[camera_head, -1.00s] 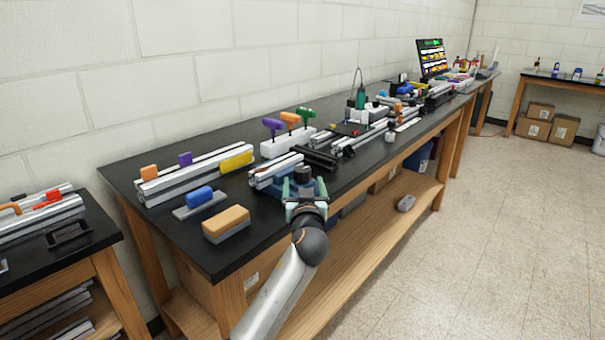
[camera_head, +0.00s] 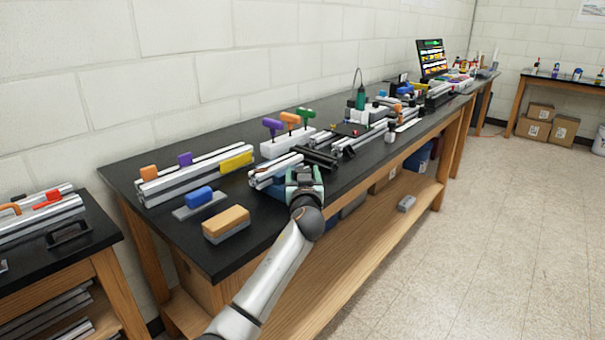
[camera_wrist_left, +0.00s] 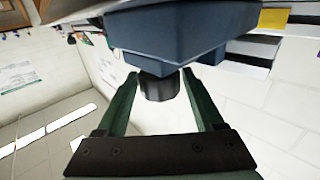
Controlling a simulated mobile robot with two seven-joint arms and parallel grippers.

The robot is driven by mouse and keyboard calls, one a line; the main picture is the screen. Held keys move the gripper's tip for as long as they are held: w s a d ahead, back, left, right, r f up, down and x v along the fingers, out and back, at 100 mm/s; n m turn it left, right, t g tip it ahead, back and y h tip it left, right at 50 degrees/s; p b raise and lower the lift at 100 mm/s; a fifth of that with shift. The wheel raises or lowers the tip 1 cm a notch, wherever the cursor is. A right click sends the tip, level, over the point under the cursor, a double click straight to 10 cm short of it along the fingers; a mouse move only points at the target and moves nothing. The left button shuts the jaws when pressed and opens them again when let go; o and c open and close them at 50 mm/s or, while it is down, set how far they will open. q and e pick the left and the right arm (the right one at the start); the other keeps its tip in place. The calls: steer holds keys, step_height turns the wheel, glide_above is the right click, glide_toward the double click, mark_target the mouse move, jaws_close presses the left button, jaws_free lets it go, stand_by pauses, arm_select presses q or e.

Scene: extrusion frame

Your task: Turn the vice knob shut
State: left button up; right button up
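The blue vice (camera_wrist_left: 185,30) fills the top of the left wrist view. Its round black knob (camera_wrist_left: 160,86) sticks out toward my left gripper (camera_wrist_left: 160,78). The green fingers are spread, with one tip on each side of the knob; whether they touch it is unclear. In the head view my left gripper (camera_head: 304,180) is at the bench's front edge and hides most of the vice. My right gripper is not in view.
On the black bench (camera_head: 150,208), an orange-topped block (camera_head: 226,223) and a blue-topped block (camera_head: 199,197) lie left of the gripper. Metal extrusions (camera_head: 275,170) lie just behind it. A wooden lower shelf (camera_head: 350,255) runs below; the floor to the right is clear.

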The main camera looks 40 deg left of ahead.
arm_select(q)
steer(key=c, duration=1)
steer(key=shift+m+t+h+p, duration=0.4)
steer(key=shift+m+h+p, duration=0.1)
steer(key=shift+h+p, duration=0.1)
jaws_close()
steer(key=o, duration=1.3)
jaws_free()
steer(key=v, duration=1.2)
steer(key=shift+s+d, duration=0.15)
steer(key=shift+s, duration=0.15)
steer(key=shift+f, duration=0.1)
